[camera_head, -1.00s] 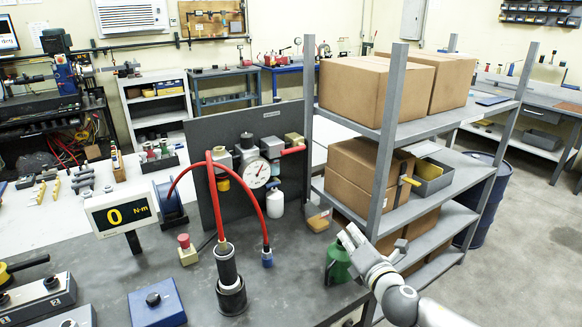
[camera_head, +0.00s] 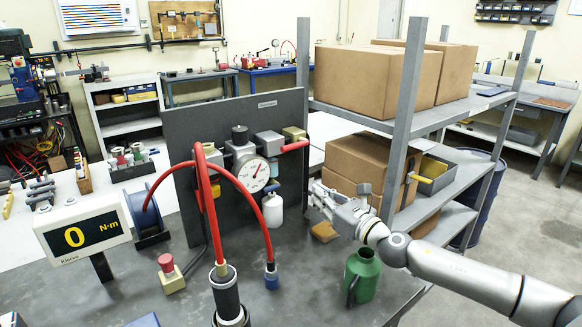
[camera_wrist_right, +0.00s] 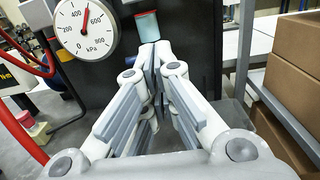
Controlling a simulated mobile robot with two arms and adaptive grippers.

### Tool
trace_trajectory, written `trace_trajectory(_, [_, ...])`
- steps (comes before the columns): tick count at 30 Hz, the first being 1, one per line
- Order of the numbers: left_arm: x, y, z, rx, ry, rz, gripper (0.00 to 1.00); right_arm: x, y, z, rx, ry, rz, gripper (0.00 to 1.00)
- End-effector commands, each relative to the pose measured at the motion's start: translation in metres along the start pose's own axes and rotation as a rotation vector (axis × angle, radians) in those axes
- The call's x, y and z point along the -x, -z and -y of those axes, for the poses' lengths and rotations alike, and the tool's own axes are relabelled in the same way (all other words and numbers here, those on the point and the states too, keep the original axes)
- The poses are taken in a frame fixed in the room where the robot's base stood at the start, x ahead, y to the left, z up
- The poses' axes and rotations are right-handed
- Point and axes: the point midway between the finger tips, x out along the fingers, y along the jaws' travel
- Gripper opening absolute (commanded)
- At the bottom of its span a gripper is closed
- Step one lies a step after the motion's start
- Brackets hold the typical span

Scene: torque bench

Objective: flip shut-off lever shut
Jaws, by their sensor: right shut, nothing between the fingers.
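A red lever (camera_head: 294,146) sits at the upper right of the dark upright panel (camera_head: 185,135), beside the pipework. It lies roughly level, its end near the panel's right edge. A round pressure gauge (camera_head: 254,174) is left of and below it. My right gripper (camera_head: 314,194) is shut and empty, below the lever and right of the white bowl (camera_head: 273,208), apart from the lever. In the right wrist view the closed fingertips (camera_wrist_right: 157,58) point at the dark panel, and the gauge (camera_wrist_right: 86,28) shows at upper left. The lever is not clearly seen there. My left gripper is out of view.
A grey shelf rack (camera_head: 400,125) with cardboard boxes (camera_head: 378,78) stands close to the right of my gripper. A green can (camera_head: 362,276) stands below my right forearm. Red hoses (camera_head: 243,205) arch in front of the panel. A torque display (camera_head: 83,237) is at left.

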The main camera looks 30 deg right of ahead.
Motion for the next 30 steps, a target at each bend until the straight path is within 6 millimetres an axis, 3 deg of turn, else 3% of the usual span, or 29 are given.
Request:
trace_trajectory(6, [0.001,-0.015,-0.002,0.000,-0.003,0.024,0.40,-0.001,-0.001,0.000,-0.003,0.001,0.001,0.00])
trace_trajectory(13, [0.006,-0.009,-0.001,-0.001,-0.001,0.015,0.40,-0.010,-0.002,0.001,-0.004,0.004,0.003,0.00])
trace_trajectory(20, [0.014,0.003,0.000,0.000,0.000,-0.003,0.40,-0.030,-0.003,0.001,-0.006,0.003,0.003,0.00])
trace_trajectory(30, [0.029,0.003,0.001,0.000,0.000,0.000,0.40,-0.068,-0.004,0.001,-0.007,0.003,0.004,0.00])
